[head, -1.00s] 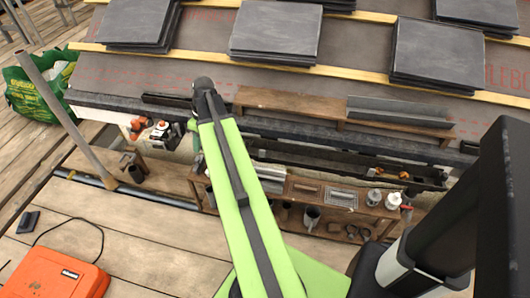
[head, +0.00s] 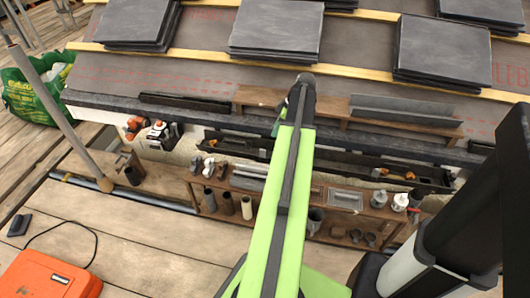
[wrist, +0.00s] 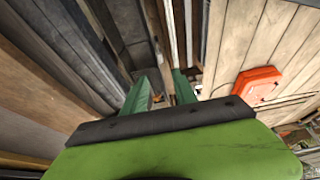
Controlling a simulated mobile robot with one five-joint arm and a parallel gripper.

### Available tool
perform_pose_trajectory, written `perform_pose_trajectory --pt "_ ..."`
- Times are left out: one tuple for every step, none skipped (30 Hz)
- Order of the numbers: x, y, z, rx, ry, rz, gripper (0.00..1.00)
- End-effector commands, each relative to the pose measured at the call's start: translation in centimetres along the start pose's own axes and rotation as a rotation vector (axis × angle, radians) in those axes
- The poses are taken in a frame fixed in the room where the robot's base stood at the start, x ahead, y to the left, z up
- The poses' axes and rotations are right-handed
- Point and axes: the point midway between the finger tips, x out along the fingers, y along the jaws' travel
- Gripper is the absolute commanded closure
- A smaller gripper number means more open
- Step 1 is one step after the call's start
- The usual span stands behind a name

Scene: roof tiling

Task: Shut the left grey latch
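An orange case (head: 48,276) lies on the plank deck at the lower left of the head view, partly cut off by the frame. It also shows right of centre in the wrist view (wrist: 257,86). The case is off to the right of the fingers in the wrist view. In the head view my gripper is mostly hidden behind my raised arm.
Slate stacks (head: 276,30) lie on the battened roof behind. A wooden shelf (head: 328,205) with tubes, pots and bottles runs below the eave. A grey pole (head: 62,118) rises at the left, near a green bag (head: 32,95). Bare deck (head: 130,245) lies right of the case.

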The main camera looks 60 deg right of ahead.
Motion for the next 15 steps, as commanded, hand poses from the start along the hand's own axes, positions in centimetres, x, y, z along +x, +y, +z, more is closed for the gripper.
perform_pose_trajectory --pt "2.1 0.0 0.4 -0.001 0.000 0.000 0.66" --pt "2.8 0.0 0.4 0.000 0.000 -0.001 0.66" --pt "3.8 0.0 0.4 -0.001 0.000 -0.001 0.66" --pt "4.5 0.0 0.4 -0.001 0.000 -0.001 0.66" --pt "5.2 0.0 0.4 -0.001 0.000 -0.001 0.66" --pt "6.0 0.0 0.4 -0.001 0.000 -0.001 0.66" --pt "6.7 0.0 0.5 -0.001 0.000 -0.001 0.66" --pt "7.4 0.0 0.5 0.000 0.000 -0.001 0.66" --pt "8.3 0.0 0.5 0.000 0.000 -0.001 0.66" --pt "8.9 0.0 0.5 0.000 0.000 -0.001 0.66" --pt "9.6 0.0 0.4 0.000 0.000 -0.001 0.66" --pt "10.5 0.0 0.4 -0.001 0.000 -0.001 0.66" --pt "11.2 0.0 0.4 -0.001 0.000 -0.001 0.66" --pt "11.7 0.0 0.4 0.000 0.000 0.000 0.66" --pt "12.4 0.0 0.4 0.000 0.000 0.000 0.66"
